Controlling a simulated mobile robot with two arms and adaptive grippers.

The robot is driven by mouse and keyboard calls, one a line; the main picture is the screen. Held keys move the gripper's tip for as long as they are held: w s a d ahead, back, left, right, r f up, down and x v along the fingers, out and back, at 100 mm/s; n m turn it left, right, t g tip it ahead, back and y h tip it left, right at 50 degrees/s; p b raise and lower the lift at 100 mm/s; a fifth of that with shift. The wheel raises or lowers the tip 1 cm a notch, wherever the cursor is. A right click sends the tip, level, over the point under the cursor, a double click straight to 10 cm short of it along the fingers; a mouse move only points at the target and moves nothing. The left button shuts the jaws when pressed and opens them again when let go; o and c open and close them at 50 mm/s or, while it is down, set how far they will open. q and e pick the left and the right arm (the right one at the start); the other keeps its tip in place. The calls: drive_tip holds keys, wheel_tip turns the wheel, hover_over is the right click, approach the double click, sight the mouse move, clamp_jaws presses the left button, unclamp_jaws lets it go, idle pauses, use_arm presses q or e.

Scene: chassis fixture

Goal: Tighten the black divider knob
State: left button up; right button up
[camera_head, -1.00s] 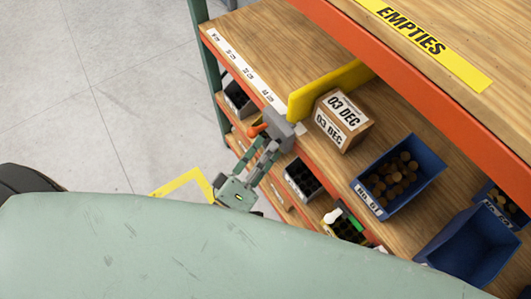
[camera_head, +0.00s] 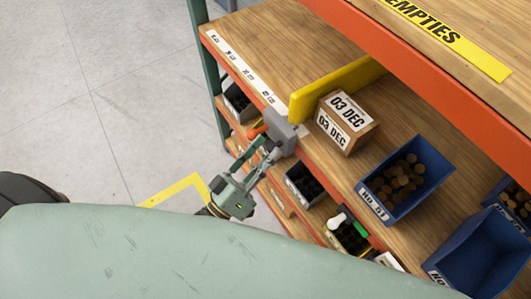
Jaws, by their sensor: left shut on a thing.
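The yellow divider (camera_head: 335,90) stands upright across the wooden shelf. My left gripper (camera_head: 267,151) reaches up from below to the front of the clamp. Its fingers are shut at the clamp, where the black divider knob sits. The knob itself is hidden by the fingers and too small to make out. My right gripper is not in view.
A cardboard box (camera_head: 346,124) marked 03 DEC stands right of the divider. A blue bin (camera_head: 418,170) of brown round pieces is further right. The shelf left of the divider is clear.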

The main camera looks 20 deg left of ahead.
use_arm(q)
drive_tip(key=shift+d+r, duration=0.2)
drive_tip(key=shift+r, duration=0.05)
drive_tip(key=o, duration=0.8)
drive_tip(key=shift+c, duration=0.2)
drive_tip(key=shift+o, duration=1.1)
drive_tip(key=shift+s+d, duration=0.1)
drive_tip(key=shift+d, duration=0.05)
drive_tip(key=shift+f, duration=0.2)
drive_tip(key=v, duration=1.2)
